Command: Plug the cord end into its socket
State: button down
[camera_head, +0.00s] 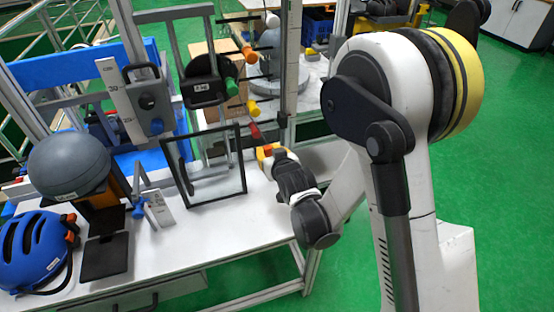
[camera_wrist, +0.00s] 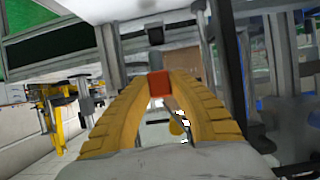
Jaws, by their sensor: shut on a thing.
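My gripper (camera_head: 267,151) is at the table's back right, beside the tower frame. Its yellow fingers are shut on a small red-orange block, likely the cord end (camera_wrist: 159,84), which shows between the fingertips in the wrist view. In the head view only a bit of red-orange shows at the fingertips. A dark red cylinder (camera_head: 254,131) stands just above and left of the gripper, apparently apart from it. I cannot pick out the socket for certain. A dark square-faced block (camera_wrist: 155,34) lies beyond the fingertips in the wrist view.
Orange (camera_head: 248,53), green (camera_head: 231,88) and yellow (camera_head: 252,108) ended rods stick out above the gripper. A black-framed panel (camera_head: 203,165) stands to its left. A grey ball (camera_head: 69,165) and blue helmet (camera_head: 33,250) occupy the table's left. The front right tabletop is clear.

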aim_at(257, 142)
jog(key=shift+w+a+f, duration=0.3)
jog(key=shift+w+f, duration=0.1)
jog(key=shift+w, duration=0.15)
jog(key=shift+w+r+x, duration=0.1)
jog(key=shift+r+x, duration=0.1)
jog(key=shift+x, duration=1.3)
jog(key=shift+w+r+x, duration=0.1)
jog(key=shift+r+x, duration=0.1)
jog(key=shift+x, duration=1.25)
jog(key=shift+w+r+x, duration=0.1)
jog(key=shift+r+x, duration=0.05)
jog(key=shift+x, duration=1.35)
jog(key=shift+a+f, duration=0.1)
jog(key=shift+f, duration=1.35)
jog(key=c, duration=1.2)
grip_release()
jog(key=shift+c, duration=0.2)
jog(key=shift+s, duration=0.1)
